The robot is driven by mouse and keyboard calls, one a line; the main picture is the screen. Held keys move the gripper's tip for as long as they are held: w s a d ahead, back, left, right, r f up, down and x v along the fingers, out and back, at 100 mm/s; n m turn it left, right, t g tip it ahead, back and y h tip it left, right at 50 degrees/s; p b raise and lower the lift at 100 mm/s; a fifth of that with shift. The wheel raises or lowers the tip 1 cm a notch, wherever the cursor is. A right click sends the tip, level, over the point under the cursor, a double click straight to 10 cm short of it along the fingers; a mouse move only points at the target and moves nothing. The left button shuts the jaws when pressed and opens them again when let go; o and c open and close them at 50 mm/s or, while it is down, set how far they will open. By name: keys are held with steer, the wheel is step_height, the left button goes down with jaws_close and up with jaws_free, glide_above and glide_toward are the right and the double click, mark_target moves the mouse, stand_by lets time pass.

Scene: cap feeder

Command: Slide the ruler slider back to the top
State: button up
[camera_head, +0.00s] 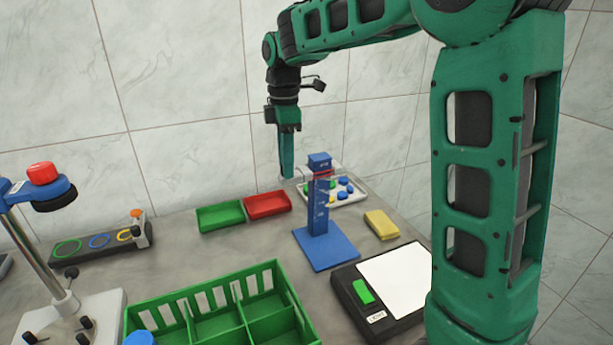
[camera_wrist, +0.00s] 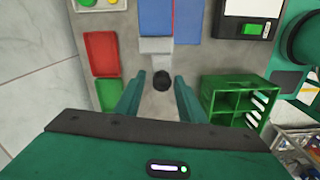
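The ruler is a blue upright post (camera_head: 318,205) on a flat blue base (camera_head: 326,248); a thin red band (camera_head: 322,173) crosses it near its top. In the wrist view the blue post (camera_wrist: 156,18) is at the top, with a grey block (camera_wrist: 155,45) and a round black knob (camera_wrist: 162,80) jutting from its side. I take these as the slider; its exact height is unclear. My gripper (camera_head: 288,172) points down just left of the post's upper part. In the wrist view my gripper (camera_wrist: 155,80) is open, its fingers either side of the knob, with gaps visible.
Green (camera_head: 220,215) and red (camera_head: 267,204) trays lie left of the ruler. A cap tray (camera_head: 350,196) is behind it, a yellow block (camera_head: 381,224) right. A black device (camera_head: 375,315) and a green divided crate (camera_head: 185,297) stand in front.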

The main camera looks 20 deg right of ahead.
steer(key=shift+r, duration=0.1)
steer(key=shift+s+r, duration=0.1)
steer(key=shift+r, duration=3.75)
steer(key=s+d+f+m, duration=0.3)
steer(key=s+d+m, duration=0.35)
steer(key=s, duration=0.25)
steer(key=s+d+f+m, duration=0.4)
steer(key=s+d+m, duration=0.2)
steer(key=s+d, duration=0.15)
steer(key=s+d+f+m, duration=0.1)
steer(key=s+f+m, duration=0.3)
steer(key=s, duration=0.5)
steer(key=s+d+f+m, duration=0.2)
steer(key=s+f+m, duration=0.3)
steer(key=s, duration=0.3)
steer(key=shift+s+f+m, duration=0.15)
steer(key=shift+s+m, duration=0.25)
steer(key=shift+m, duration=0.15)
steer(key=shift+d, duration=0.1)
